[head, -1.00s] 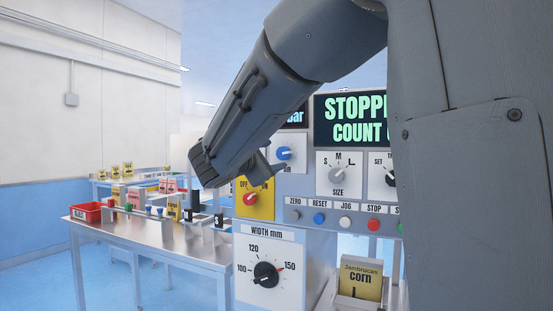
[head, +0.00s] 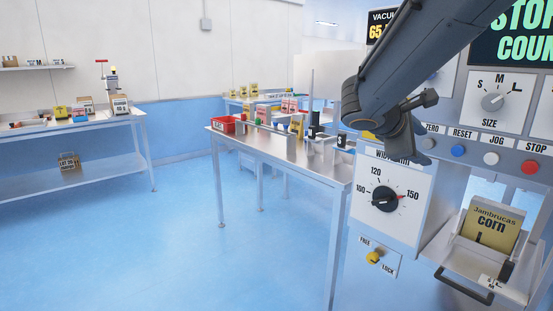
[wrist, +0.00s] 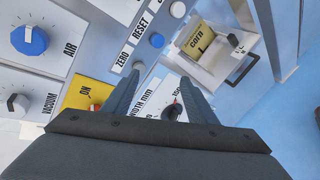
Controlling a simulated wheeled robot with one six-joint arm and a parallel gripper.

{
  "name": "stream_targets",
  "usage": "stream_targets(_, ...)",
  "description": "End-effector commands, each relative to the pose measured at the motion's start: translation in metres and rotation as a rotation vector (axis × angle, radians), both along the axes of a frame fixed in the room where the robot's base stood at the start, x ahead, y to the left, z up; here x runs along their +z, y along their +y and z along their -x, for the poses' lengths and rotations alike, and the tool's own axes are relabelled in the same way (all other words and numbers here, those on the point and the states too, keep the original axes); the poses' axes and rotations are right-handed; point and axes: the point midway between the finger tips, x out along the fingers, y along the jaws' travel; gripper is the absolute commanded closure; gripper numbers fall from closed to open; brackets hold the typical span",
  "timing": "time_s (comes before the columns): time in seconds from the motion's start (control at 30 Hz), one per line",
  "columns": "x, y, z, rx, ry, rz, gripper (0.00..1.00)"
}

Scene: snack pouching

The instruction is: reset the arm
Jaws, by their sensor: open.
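My gripper (head: 413,128) is at the end of my arm, in front of the machine's control panel in the head view. It is apart from the width dial (head: 384,199), above and slightly right of it. In the wrist view my gripper (wrist: 157,97) shows two spread fingers with nothing between them but the panel behind. The fingers point toward the panel and partly cover the width label. Nothing is held.
The machine has a yellow free/lock knob (head: 374,257) and a tray (head: 470,268) with a corn pouch (head: 492,229). A steel table (head: 270,145) with a red bin (head: 228,124) stands left of it. A bench (head: 75,122) is at far left. The blue floor between is clear.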

Motion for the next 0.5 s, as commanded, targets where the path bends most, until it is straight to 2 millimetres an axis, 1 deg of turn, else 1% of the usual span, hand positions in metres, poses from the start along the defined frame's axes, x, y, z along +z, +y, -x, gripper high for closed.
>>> stream_targets(0.03, -0.029, 0.002, 0.017, -0.041, 0.028, -0.086, 0.48)
stream_targets(0.07, -0.047, 0.005, 0.028, -0.069, 0.042, -0.144, 0.48)
stream_targets(0.1, -0.07, 0.011, 0.042, -0.11, 0.059, -0.222, 0.48)
stream_targets(0.17, -0.103, 0.021, 0.066, -0.176, 0.081, -0.338, 0.48)
stream_targets(0.2, -0.124, 0.029, 0.082, -0.224, 0.093, -0.414, 0.48)
stream_targets(0.27, -0.152, 0.043, 0.105, -0.301, 0.106, -0.528, 0.48)
stream_targets(0.3, -0.168, 0.054, 0.12, -0.355, 0.112, -0.601, 0.48)
stream_targets(0.37, -0.191, 0.071, 0.141, -0.441, 0.115, -0.708, 0.48)
stream_targets(0.4, -0.204, 0.082, 0.155, -0.501, 0.112, -0.777, 0.48)
stream_targets(0.5, -0.229, 0.11, 0.183, -0.649, 0.095, -0.929, 0.48)
